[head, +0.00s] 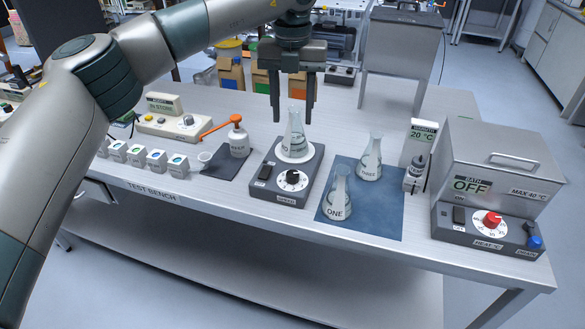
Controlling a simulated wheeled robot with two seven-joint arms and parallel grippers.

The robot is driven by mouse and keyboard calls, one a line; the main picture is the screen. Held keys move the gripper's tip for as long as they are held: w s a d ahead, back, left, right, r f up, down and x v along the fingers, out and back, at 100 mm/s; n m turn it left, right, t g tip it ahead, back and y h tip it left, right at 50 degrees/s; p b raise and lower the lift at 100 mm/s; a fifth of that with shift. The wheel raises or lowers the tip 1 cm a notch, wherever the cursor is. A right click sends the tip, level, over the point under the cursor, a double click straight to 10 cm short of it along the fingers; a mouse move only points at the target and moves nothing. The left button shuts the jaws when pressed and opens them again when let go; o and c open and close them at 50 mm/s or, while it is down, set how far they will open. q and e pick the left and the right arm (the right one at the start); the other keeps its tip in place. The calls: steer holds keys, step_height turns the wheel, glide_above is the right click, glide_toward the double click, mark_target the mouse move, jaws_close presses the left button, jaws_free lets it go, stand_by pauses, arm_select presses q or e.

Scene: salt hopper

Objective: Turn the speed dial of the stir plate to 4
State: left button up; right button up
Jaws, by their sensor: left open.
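The stir plate (263,193) is a dark grey box near the front edge of the test bench. Its speed dial (292,180) is a black knob on a white scale on the sloped front; the figure it points to is too small to read. A flask (295,138) stands on the plate's white round top. My left gripper (292,112) hangs above and behind the plate, pointing down. Its two fingers are apart, on either side of the flask's neck in the picture; I cannot tell whether they touch it. My right gripper is not in view.
Flasks ONE (338,192) and THREE (370,158) stand on a blue mat (385,210) right of the plate. A water bath (490,165) with a red knob is further right.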

arm_select(q)
steer(key=p, duration=0.2)
glide_toward(292, 173)
step_height(292, 173, down, 7)
steer(key=p, duration=0.3)
steer(key=shift+s+f, duration=0.1)
steer(key=shift+f, duration=0.05)
steer(key=shift+f+p, duration=0.35)
steer(key=shift+f, duration=0.35)
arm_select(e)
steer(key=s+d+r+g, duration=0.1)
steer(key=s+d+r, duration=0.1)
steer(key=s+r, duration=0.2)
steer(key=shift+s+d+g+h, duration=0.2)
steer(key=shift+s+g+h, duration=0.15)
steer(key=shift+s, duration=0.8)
arm_select(q)
steer(key=c, duration=1.1)
